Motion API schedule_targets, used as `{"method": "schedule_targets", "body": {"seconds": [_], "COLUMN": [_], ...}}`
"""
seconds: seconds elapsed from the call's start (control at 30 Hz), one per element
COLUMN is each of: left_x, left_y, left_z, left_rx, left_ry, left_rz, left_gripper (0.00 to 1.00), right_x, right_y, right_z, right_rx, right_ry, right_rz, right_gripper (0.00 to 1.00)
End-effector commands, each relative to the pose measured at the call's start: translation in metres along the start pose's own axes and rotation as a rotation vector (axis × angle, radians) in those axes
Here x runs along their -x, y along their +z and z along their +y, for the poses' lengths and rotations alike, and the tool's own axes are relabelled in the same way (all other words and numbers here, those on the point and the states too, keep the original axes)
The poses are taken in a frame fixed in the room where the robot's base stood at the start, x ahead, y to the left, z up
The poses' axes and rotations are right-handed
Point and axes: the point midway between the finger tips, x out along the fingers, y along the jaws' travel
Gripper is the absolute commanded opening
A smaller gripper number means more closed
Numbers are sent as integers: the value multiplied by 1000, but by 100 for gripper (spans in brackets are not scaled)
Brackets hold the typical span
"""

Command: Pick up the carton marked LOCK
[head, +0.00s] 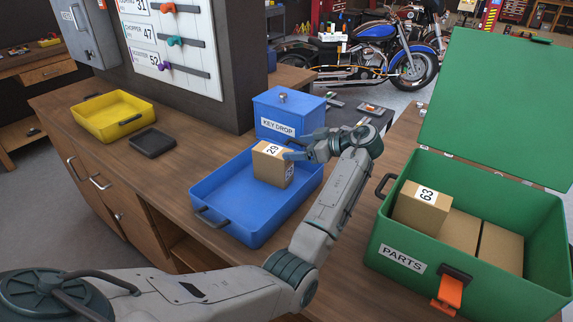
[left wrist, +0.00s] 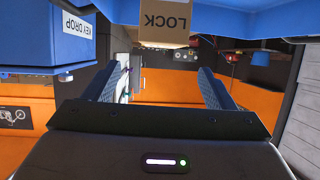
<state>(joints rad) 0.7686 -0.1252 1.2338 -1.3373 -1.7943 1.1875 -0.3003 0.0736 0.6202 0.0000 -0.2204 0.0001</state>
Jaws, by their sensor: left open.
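A brown carton (head: 268,172) with a white label reading 29 on top stands in the blue tray (head: 225,215). In the left wrist view, which is upside down, the carton (left wrist: 165,32) shows a side label reading LOCK. My left gripper (head: 297,150) is beside the carton's right side in the head view, near its upper edge. Its two fingers (left wrist: 158,85) are spread in the left wrist view, with nothing between them. I cannot tell whether a finger touches the carton. My right gripper is not in view.
A blue KEY DROP box (head: 290,112) stands just behind the tray. A green PARTS box (head: 385,235) with its lid open holds several cartons, one marked 63 (head: 420,205). A yellow tray (head: 85,122) and a small black tray (head: 152,143) sit to the left on the bench.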

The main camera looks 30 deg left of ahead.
Motion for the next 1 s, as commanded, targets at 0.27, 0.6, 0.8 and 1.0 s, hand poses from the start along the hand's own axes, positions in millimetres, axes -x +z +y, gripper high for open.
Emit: {"method": "schedule_targets", "body": {"seconds": [0.27, 0.6, 0.8, 1.0], "left_x": [-31, -69, -84, -84], "left_y": [-1, 4, 8, 9], "left_z": [0, -2, -2, -2], "left_rx": [1, -1, 1, 2], "left_ry": [-1, -2, 0, 0], "left_rz": [0, 2, 0, -1], "left_gripper": [78, 78, 78, 76], "right_x": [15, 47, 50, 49], "right_y": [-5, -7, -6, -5], "right_z": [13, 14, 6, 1], "right_rx": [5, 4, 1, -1], "right_ry": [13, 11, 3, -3], "right_rz": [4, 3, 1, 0], "right_gripper": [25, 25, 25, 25]}}
